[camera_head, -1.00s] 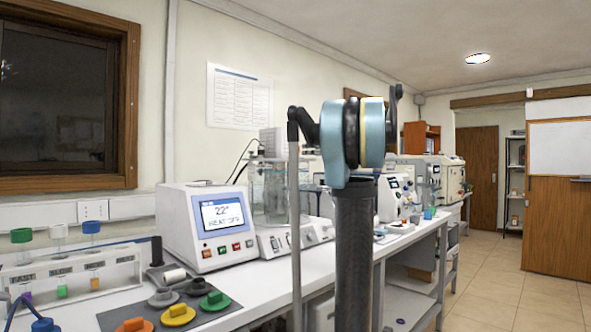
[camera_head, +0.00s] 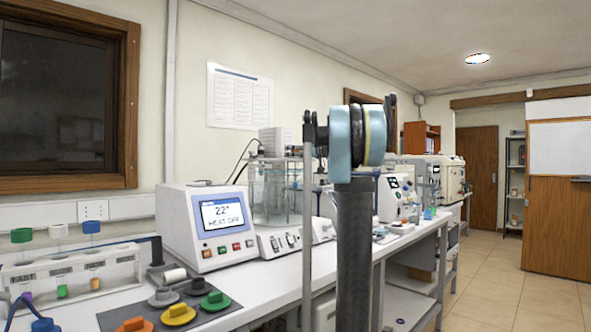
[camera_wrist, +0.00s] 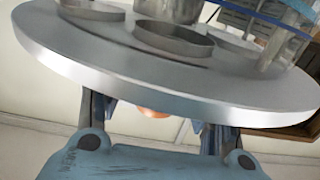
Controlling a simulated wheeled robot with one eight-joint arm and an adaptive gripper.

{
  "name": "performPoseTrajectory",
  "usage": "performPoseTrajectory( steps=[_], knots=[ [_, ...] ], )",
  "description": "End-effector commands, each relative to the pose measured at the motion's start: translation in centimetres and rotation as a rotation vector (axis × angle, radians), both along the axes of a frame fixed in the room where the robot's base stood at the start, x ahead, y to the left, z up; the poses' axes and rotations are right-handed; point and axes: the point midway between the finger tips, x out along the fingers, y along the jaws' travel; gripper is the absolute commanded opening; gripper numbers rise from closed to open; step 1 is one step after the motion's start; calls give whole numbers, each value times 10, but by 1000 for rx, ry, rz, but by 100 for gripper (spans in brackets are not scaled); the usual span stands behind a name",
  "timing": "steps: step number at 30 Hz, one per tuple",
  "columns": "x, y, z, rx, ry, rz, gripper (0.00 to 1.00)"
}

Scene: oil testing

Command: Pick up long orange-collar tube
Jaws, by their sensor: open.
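No long orange-collar tube can be made out for certain. In the wrist view a small rounded orange thing (camera_wrist: 153,112) shows just under the rim of a round metal plate (camera_wrist: 190,88), between my fingers; I cannot tell whether it is the tube's collar. My gripper (camera_wrist: 155,118) is open, with its two fingers apart on either side of the orange thing, close to the plate's rim. The plate hides part of the fingertips. My gripper is not seen in the head view, where my arm stands in front of the bench.
A glass bath (camera_head: 272,190) stands beside a white control unit (camera_head: 207,225) on the bench. Colored knobs, one orange (camera_head: 135,325), lie on a dark mat (camera_head: 222,311). A clear rack (camera_head: 75,270) with capped tubes is at left. Raised metal rings (camera_wrist: 172,40) sit on the plate.

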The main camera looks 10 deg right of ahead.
Motion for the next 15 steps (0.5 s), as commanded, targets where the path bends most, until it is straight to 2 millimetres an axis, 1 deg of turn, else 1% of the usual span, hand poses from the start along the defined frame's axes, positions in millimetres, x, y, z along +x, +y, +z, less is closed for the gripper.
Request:
performPoseTrajectory(
  steps=[6, 8, 9, 11, 12, 13, 14, 15],
  knots=[
    [1, 0, 0, 0, 0, -1, 58],
    [1, 0, 0, 0, 0, -1, 45],
    [1, 0, 0, 0, 0, -1, 36],
    [1, 0, 0, 0, 0, -1, 22],
    [1, -1, 0, 0, 0, -2, 13],
    [1, -2, 0, 0, 0, -2, 6],
    [1, -2, 0, 0, 0, -3, 0],
    [1, -2, 0, 0, 0, -3, 0]
  ],
)
